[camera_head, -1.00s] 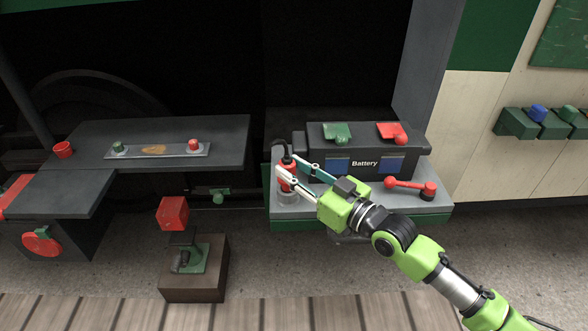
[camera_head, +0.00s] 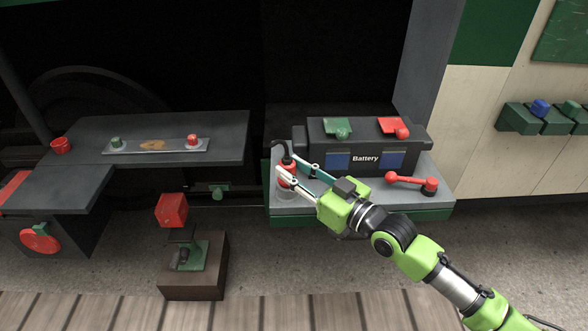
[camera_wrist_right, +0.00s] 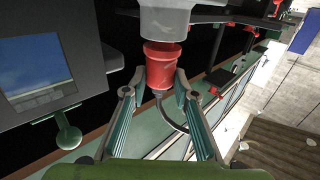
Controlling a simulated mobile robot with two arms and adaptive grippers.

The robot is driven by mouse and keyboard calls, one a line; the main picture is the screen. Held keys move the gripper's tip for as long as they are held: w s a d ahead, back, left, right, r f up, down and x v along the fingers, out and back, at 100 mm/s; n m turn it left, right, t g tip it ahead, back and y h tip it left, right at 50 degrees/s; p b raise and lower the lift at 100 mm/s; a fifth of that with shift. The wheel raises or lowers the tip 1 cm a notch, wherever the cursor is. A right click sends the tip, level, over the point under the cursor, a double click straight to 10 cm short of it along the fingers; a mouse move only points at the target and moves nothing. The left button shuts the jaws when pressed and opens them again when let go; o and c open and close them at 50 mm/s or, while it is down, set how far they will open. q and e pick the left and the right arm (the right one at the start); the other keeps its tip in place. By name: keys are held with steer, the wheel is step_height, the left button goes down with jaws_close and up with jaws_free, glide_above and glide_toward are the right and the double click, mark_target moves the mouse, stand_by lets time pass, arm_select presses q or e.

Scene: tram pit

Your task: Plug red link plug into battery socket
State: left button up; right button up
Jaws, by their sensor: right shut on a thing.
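The red link plug (camera_head: 287,170) stands upright at the left end of the battery shelf, with a dark cable looping from its top. My right gripper (camera_head: 287,173) is shut on it from the right side. The grey round socket (camera_head: 287,193) is directly below the plug. In the right wrist view, which is upside down, the red plug (camera_wrist_right: 161,66) sits between the fingertips (camera_wrist_right: 158,82) and meets the grey socket (camera_wrist_right: 165,22). How deep it sits inside cannot be told. The black battery (camera_head: 363,161) stands to the right, labelled "Battery". My left gripper is out of view.
A red lever (camera_head: 412,182) lies on the shelf (camera_head: 335,206) in front of the battery. Green (camera_head: 337,128) and red (camera_head: 395,127) terminals are on the battery top. A dark bench (camera_head: 215,130) stands left. A red block on a stand (camera_head: 171,209) is below.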

steer(key=shift+f+b, duration=0.35)
steer(key=shift+f, duration=0.15)
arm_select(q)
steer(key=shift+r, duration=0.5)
arm_select(e)
steer(key=shift+f, duration=0.1)
steer(key=o, duration=1.2)
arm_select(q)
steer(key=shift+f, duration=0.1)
arm_select(e)
steer(key=shift+o, duration=0.2)
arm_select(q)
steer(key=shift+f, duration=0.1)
arm_select(e)
steer(key=shift+s+d+f, duration=0.1)
steer(key=shift+s+d, duration=0.15)
steer(key=shift+d, duration=0.05)
steer(key=v, duration=1.1)
steer(key=shift+s, duration=0.2)
